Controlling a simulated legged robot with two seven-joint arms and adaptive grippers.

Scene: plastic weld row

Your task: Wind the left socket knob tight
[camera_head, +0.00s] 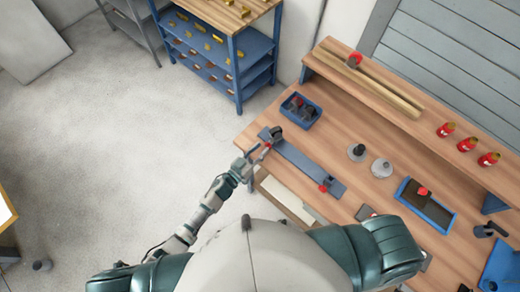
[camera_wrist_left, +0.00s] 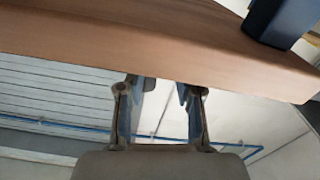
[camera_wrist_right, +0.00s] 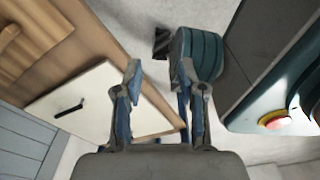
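A long blue-grey bar fixture (camera_head: 300,161) lies along the front edge of the wooden workbench, with a dark socket (camera_head: 277,132) at its left end and another (camera_head: 328,181) at its right end. A small red knob (camera_head: 267,146) shows by the left socket, and a red knob (camera_head: 322,188) by the right one. My left gripper (camera_head: 257,155) is just in front of the left knob; contact is too small to tell. In the left wrist view (camera_wrist_left: 163,92) its fingers are apart and empty, facing the bench edge; no knob shows there. My right gripper (camera_wrist_right: 160,75) is open and empty.
A blue bin (camera_head: 300,111) with dark parts stands behind the left socket. Two round pieces, one dark (camera_head: 357,152) and one pale (camera_head: 381,168), stand right of the bar. A blue tray (camera_head: 426,206) is farther right. Red bottles (camera_head: 467,144) stand on the raised shelf.

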